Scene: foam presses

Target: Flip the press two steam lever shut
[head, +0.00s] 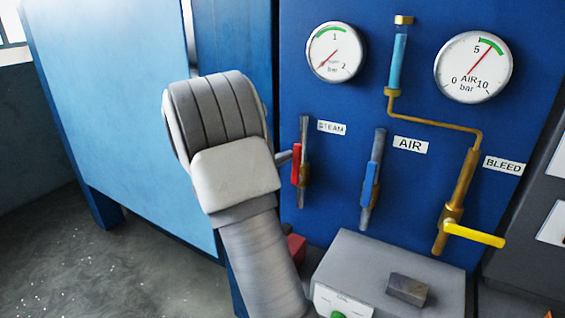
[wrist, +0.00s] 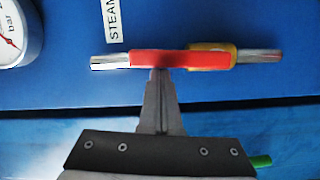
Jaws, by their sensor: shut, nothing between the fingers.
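The steam lever (head: 296,163) is a red handle on a short vertical pipe left of the STEAM label (head: 331,127). It lies along its pipe. In the wrist view the red lever (wrist: 180,60) runs parallel to the silver pipe, with a brass valve body (wrist: 213,55) partly behind it. My gripper (head: 287,156) is shut and empty, and comes at the lever from the left. In the wrist view its closed fingertips (wrist: 160,72) are at the lever's long edge. I cannot tell whether they touch. No press number is readable.
To the right are the blue AIR lever (head: 370,184), along its pipe, and the yellow BLEED lever (head: 473,234), sticking out across its pipe. Gauges (head: 336,52) sit above. A grey box (head: 385,275) with a green button stands below. A light blue panel (head: 110,110) is at left.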

